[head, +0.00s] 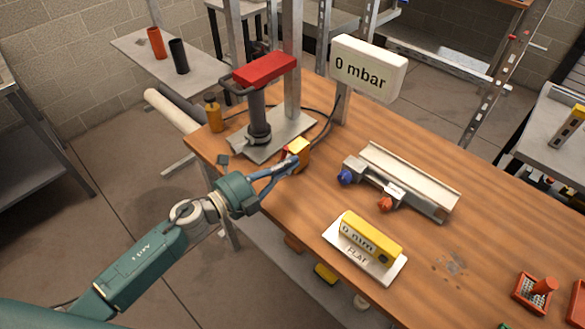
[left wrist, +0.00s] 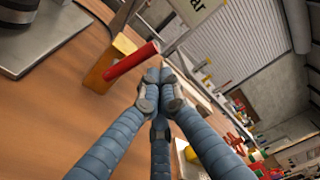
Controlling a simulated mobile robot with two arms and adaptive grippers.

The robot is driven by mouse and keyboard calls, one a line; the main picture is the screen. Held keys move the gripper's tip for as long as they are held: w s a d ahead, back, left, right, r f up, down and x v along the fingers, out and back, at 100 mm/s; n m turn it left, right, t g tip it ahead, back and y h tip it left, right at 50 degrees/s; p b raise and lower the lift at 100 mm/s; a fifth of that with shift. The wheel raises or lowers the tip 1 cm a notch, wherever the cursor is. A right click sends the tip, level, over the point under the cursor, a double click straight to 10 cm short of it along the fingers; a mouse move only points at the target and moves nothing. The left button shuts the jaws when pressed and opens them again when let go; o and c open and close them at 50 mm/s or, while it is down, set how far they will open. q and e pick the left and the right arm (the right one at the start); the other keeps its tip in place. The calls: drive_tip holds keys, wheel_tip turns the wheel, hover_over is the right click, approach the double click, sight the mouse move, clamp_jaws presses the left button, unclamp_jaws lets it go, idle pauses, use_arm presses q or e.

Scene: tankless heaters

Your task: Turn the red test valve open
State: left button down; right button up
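The red test valve shows in the left wrist view as a red lever (left wrist: 132,60) on an orange-yellow block (left wrist: 113,64). In the head view the block (head: 297,151) stands on the wooden bench, partly hidden by my gripper. My left gripper (head: 291,163) is right beside the block. A white display (head: 367,68) reads 0 mbar. My right gripper is not in view.
A pump with a red handle (head: 264,69) stands on a metal plate behind the block. A metal rail (head: 413,178) with blue and orange knobs lies to the right. A yellow device (head: 370,238) sits on a white plate marked FLAT. Bare wood lies between them.

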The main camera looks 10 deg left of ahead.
use_arm(q)
drive_tip(key=shift+w+a, duration=0.15)
drive_tip(key=shift+a, duration=0.15)
drive_tip(key=shift+w+a+r+n, duration=0.35)
drive_tip(key=shift+a+n, duration=0.25)
drive_tip(key=shift+n, duration=0.2)
drive_tip(key=shift+d, duration=0.1)
